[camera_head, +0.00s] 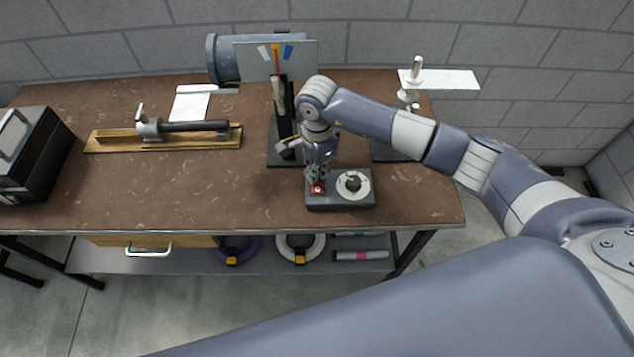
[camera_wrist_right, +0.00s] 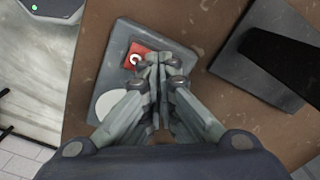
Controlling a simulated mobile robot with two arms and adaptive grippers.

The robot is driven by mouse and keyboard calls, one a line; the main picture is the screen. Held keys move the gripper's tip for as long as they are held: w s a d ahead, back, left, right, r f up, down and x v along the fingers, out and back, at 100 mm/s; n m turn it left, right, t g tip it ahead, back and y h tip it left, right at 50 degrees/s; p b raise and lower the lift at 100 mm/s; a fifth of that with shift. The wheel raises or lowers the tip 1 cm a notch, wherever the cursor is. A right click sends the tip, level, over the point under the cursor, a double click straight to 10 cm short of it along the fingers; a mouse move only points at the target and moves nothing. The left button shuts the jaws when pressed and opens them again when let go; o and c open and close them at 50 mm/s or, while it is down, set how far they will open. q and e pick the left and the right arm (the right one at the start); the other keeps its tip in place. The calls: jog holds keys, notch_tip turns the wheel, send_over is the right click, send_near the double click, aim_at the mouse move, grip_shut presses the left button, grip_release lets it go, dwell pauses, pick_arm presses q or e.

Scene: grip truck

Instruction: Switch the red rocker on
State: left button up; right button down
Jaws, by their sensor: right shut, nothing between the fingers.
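The red rocker (camera_head: 318,187) sits at the left end of a small dark grey box (camera_head: 340,202) near the front edge of the workbench. A round white dial (camera_head: 353,184) with a dark knob is beside it on the box. In the right wrist view the red rocker (camera_wrist_right: 137,56) shows with a white mark, partly covered by the fingers. My right gripper (camera_head: 317,180) points down at the rocker; its fingers are shut and empty. In the wrist view its fingertips (camera_wrist_right: 158,58) overlap the rocker's edge; I cannot tell whether they touch it. My left gripper is not in view.
The brown workbench (camera_head: 400,205) has a stand with a grey panel (camera_head: 290,60) behind the box. A wooden board with a clamp (camera_head: 190,135) lies left, and a black case (camera_head: 35,150) stands far left. Bare bench lies between the case and box.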

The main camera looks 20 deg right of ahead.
jog(key=shift+f+b, duration=0.3)
jog(key=shift+f, duration=0.05)
jog(key=shift+s+r, duration=0.1)
jog(key=shift+r, duration=0.05)
jog(key=shift+r+p, duration=0.65)
jog(key=shift+r, duration=0.25)
jog(key=shift+r+p, duration=1.15)
jog(key=shift+r, duration=1.35)
